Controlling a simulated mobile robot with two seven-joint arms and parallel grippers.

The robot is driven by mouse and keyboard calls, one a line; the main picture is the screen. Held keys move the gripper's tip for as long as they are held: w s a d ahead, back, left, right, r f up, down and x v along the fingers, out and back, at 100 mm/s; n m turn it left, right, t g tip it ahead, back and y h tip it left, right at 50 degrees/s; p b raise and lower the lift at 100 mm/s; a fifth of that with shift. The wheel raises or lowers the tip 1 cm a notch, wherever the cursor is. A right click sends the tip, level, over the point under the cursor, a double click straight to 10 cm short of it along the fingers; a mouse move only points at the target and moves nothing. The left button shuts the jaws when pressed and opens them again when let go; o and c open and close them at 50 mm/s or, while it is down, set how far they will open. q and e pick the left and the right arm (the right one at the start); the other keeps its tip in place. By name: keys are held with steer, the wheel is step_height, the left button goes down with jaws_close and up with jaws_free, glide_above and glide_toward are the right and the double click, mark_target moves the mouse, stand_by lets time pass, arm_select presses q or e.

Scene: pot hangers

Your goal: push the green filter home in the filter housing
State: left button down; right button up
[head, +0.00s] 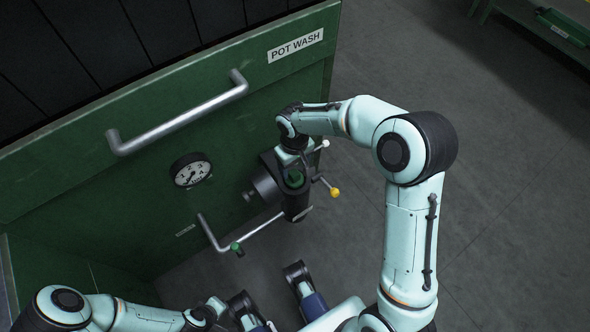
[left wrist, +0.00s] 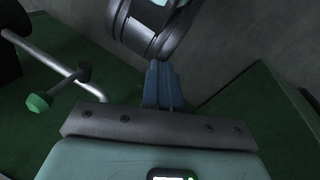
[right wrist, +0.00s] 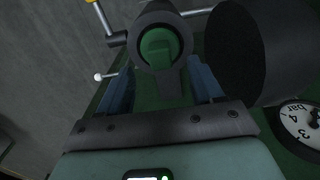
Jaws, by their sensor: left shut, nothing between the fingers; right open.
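The dark filter housing (head: 297,206) sticks out from the green panel. The green filter (head: 294,179) sits in its round mouth. In the right wrist view the filter (right wrist: 158,46) shows as a green disc with a raised tab inside the dark ring of the housing (right wrist: 186,38). How deep it sits, I cannot tell. My right gripper (right wrist: 162,72) is open and empty, its blue fingers either side of the housing's lower part, just below the filter in that view. Whether they touch it is unclear. My left gripper (left wrist: 162,75) is shut and empty, away from the filter.
A yellow knob (head: 335,192) and a white knob (head: 325,144) stick out beside the housing. A pressure gauge (head: 191,172) and long bar handle (head: 180,118) are on the panel. Below is a bent rail (head: 262,227) with a green knob (head: 237,248).

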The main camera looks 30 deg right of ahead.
arm_select(q)
steer(key=shift+g, duration=0.5)
steer(key=s+r, duration=0.1)
steer(key=s+d+r+p, duration=0.1)
steer(key=s, duration=0.1)
steer(key=shift+d+r+p, duration=0.2)
steer(key=shift+p, duration=0.1)
arm_select(e)
step_height(320, 180, up, 8)
steer(key=shift+r, duration=0.1)
